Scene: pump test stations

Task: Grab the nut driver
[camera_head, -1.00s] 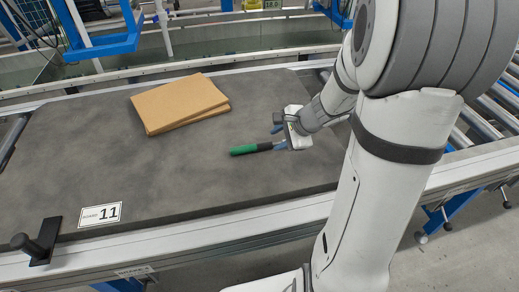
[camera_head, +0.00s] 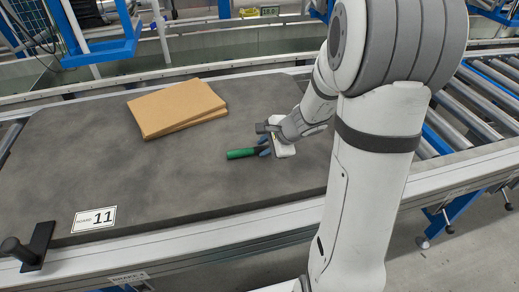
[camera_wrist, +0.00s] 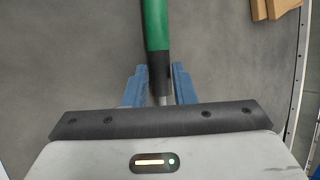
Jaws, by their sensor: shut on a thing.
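The nut driver has a green handle (camera_head: 241,153) with a black section, and lies on the dark grey board (camera_head: 190,190). In the wrist view its green handle (camera_wrist: 156,25) points away from my gripper, and its black section and a bit of metal shaft run between the blue fingers. My gripper (camera_head: 264,147) is low over the board at the right end of the driver. In the wrist view my gripper (camera_wrist: 159,84) is shut on the nut driver near the black section. The tool's far tip is hidden under the gripper body.
Brown cardboard sheets (camera_head: 178,107) lie stacked on the board behind the driver. A label reading 11 (camera_head: 93,219) and a black knob handle (camera_head: 30,245) are at the front left. Metal rollers (camera_head: 478,100) run at the right. The board's middle left is clear.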

